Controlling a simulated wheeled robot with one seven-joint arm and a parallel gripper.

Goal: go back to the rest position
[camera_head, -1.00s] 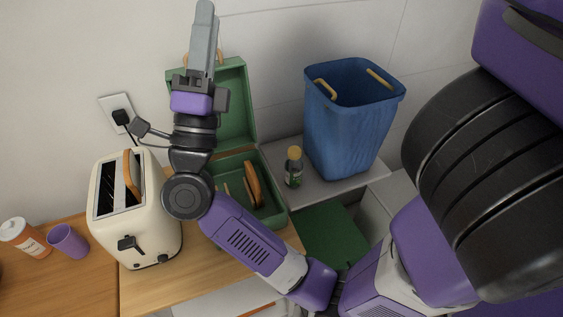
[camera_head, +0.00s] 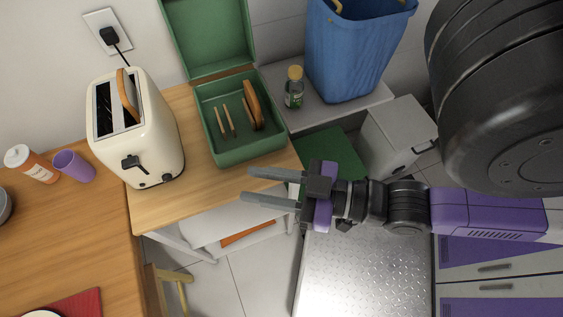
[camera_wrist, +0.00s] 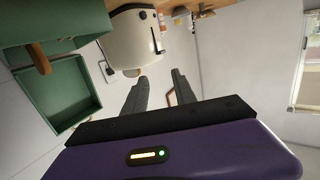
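My gripper (camera_head: 246,186) is open and empty, with its two grey fingers apart and pointing left in the head view. The arm stretches right from the gripper, folded toward my body.
A cream toaster (camera_head: 158,125) with bread stands on the counter, beside an open green box (camera_head: 240,155) holding bread and sticks. A blue bin (camera_head: 350,55) and a small bottle (camera_head: 293,90) stand behind. A purple cup (camera_head: 75,166) and orange bottle (camera_head: 35,165) are left.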

